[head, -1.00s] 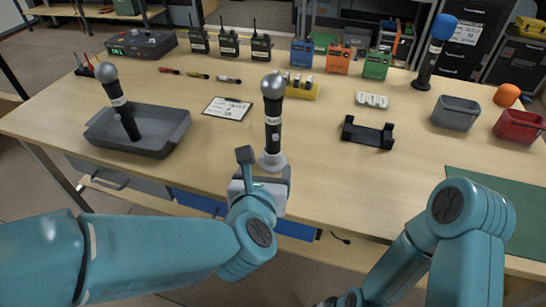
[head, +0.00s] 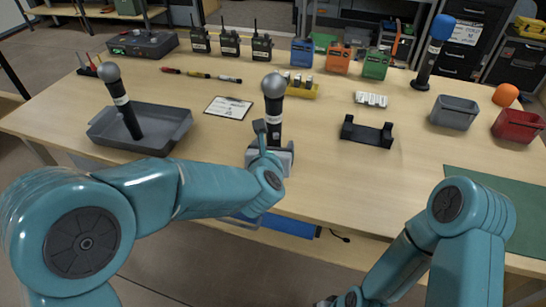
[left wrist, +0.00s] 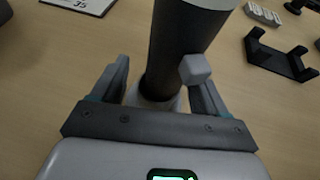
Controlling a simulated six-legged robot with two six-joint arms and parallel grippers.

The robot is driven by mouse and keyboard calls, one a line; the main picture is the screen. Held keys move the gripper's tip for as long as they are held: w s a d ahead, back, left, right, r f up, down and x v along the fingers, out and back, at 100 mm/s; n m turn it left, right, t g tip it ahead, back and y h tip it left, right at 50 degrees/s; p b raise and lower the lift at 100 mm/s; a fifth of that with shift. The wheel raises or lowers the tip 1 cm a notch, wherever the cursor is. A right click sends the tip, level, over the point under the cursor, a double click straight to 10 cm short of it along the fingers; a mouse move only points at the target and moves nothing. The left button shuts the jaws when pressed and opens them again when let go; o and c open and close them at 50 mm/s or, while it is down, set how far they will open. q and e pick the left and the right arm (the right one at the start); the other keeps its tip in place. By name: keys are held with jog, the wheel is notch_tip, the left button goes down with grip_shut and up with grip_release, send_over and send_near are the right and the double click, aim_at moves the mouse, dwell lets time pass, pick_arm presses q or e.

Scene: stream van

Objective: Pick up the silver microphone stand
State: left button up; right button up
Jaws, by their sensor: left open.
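A silver-headed microphone on a dark stem (head: 274,112) stands upright near the middle of the table's front edge. Its dark stem (left wrist: 183,45) also shows in the left wrist view, rising from a pale base. My left gripper (head: 270,153) is low at this stand. In the left wrist view the open fingers of my left gripper (left wrist: 160,92) lie on either side of the lower stem, with gaps visible. The base is mostly hidden by the gripper in the head view. A second silver-headed microphone (head: 121,100) leans in a grey tray (head: 165,147) on the left.
A clipboard (head: 228,108) lies left of the stand, and a black cradle (head: 367,132) lies to its right. Radios (head: 262,48) line the back. A blue-headed microphone (head: 431,55), a grey bin (head: 454,112) and a red bin (head: 518,126) are at right.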

pick_arm(q)
jog(key=c, duration=1.1)
jog(key=shift+c, duration=0.2)
jog(key=shift+r, duration=0.1)
